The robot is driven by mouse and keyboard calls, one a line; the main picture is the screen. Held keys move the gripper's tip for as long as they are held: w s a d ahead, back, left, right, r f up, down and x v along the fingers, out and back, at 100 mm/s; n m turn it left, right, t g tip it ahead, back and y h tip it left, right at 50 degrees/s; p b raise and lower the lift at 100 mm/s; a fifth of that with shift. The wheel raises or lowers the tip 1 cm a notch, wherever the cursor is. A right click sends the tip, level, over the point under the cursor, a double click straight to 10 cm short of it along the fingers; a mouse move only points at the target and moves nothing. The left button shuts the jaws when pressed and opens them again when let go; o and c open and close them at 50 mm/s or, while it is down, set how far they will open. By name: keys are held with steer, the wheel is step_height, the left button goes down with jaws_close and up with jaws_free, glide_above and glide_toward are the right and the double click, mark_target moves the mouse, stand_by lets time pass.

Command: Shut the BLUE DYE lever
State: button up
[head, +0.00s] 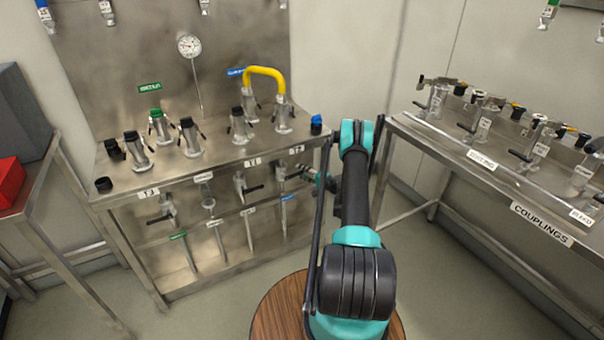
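The front panel of the steel bench (225,165) carries a row of valves with black levers, each above a pipe with a coloured or white label. The rightmost valve (282,173) has a blue label (287,197) below it, too small to read; I take it for BLUE DYE. Its lever seems to point right, toward my gripper, but I cannot tell its exact angle. My gripper (318,180) is just right of this valve, at the lever's end. The arm partly hides it, and its fingers are too small to tell open from shut or touching from apart.
Several black-capped couplings and a yellow hose (265,71) stand on the bench top, with a gauge (189,46) behind. A second bench marked COUPLINGS (541,224) is at right. A red bin (10,182) is at left. The floor between the benches is clear.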

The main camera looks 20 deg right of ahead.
step_height(320, 180, up, 10)
stand_by(0.6)
